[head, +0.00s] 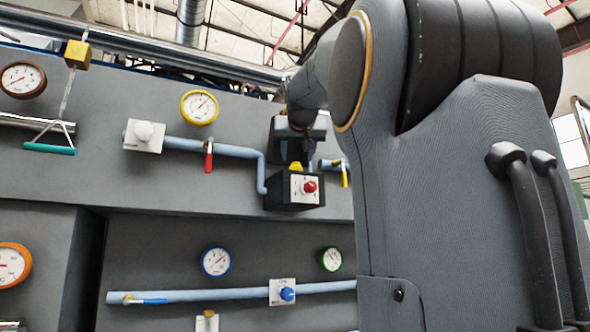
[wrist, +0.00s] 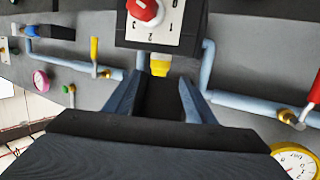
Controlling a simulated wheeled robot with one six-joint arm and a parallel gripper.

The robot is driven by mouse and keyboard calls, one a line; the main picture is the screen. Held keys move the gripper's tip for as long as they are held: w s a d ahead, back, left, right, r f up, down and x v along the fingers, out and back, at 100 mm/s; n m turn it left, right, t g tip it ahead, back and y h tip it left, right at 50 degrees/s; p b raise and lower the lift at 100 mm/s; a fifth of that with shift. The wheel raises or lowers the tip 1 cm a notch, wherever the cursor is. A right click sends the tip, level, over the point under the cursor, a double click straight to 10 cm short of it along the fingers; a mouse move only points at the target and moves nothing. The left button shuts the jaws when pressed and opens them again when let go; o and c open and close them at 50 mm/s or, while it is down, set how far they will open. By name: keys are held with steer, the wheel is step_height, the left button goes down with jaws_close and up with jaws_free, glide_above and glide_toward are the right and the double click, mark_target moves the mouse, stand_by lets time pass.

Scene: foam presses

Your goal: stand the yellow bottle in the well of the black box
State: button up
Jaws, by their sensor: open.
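The black box (head: 294,192) is on the grey panel, with a red knob on a white dial plate on its front. The yellow bottle (head: 296,166) shows as a small yellow piece at the box's top; its lower part is hidden, so I cannot tell how deep it sits in the well. In the wrist view, which looks upside down, the bottle (wrist: 160,66) is against the box's (wrist: 193,42) top edge. My gripper (wrist: 157,80) is open, its fingers apart on either side of the line to the bottle, just above it. The well itself is hidden.
A light blue pipe (head: 235,151) with a red-handled valve (head: 209,158) runs to the box's left side. A yellow lever (head: 345,175) is close on the right. Gauges, including a yellow-rimmed one (head: 199,107), and a white knob (head: 144,133) dot the panel.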

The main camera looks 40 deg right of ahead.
steer(key=shift+b+v, duration=0.35)
steer(key=shift+v, duration=1.05)
